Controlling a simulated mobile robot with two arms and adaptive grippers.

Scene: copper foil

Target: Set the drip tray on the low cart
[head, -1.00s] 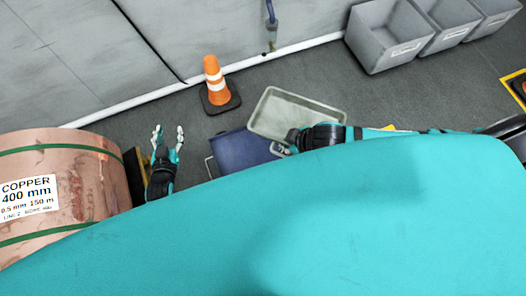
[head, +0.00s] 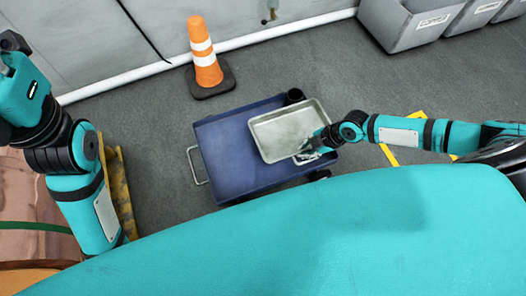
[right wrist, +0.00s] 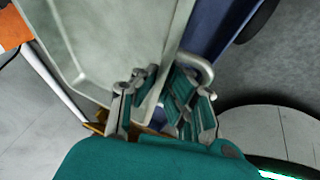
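The drip tray (head: 262,134) is a shallow grey rectangular pan with a raised rim. It lies over the right part of the low cart (head: 222,165), a dark blue flat bed with a metal handle at its left. Whether the tray rests on the bed or hovers just above cannot be told. My right gripper (head: 308,150) is at the tray's right edge. In the right wrist view its fingers (right wrist: 160,100) lie on both sides of the rim of the tray (right wrist: 105,45), closed on it. My left gripper is out of sight; only its arm shows at the left.
An orange cone (head: 204,62) stands beyond the cart. Grey bins (head: 410,25) line the wall at top right. A copper coil (head: 30,205) is at lower left. Open floor lies around the cart. My teal body hides the foreground.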

